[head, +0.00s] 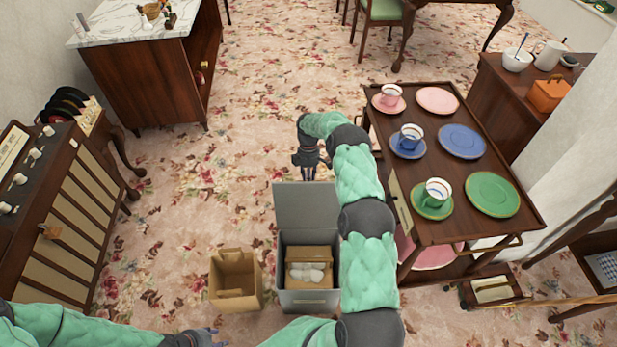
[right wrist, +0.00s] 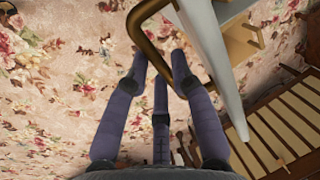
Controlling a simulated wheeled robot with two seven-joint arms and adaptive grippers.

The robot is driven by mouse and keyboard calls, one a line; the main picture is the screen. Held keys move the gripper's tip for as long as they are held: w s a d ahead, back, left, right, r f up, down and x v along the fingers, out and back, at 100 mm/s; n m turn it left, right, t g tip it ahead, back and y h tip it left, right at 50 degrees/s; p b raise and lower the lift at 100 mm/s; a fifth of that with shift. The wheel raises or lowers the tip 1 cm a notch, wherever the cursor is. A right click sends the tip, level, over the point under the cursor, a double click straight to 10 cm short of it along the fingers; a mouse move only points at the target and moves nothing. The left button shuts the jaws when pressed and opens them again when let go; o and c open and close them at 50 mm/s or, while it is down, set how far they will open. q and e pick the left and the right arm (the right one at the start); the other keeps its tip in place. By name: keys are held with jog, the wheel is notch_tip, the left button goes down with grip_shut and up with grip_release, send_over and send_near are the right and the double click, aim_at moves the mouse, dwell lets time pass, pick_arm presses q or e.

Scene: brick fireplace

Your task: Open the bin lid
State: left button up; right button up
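The bin (head: 309,301) is a grey box on the carpet at the lower middle of the head view. Its flat grey lid (head: 306,206) stands raised at the far side, so the inside shows. My right gripper (head: 308,173) is just beyond the lid's top edge. A pale panel edge, which looks like the lid (right wrist: 213,65), and a brass-coloured bar (right wrist: 148,28) are close to the fingertips. My left gripper (head: 205,338) is at the bottom edge, partly cut off.
A brown box and white lumps (head: 306,272) lie inside the bin. A wooden trolley (head: 440,222) with cups and plates is at the right. A slatted cabinet (head: 62,212) is at the left. Carpet beyond the bin is clear.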

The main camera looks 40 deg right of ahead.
jog(key=shift+o, duration=0.7)
jog(key=shift+f, duration=0.2)
jog(key=v, duration=1.2)
jog(key=shift+r, duration=0.25)
jog(key=shift+f, duration=0.1)
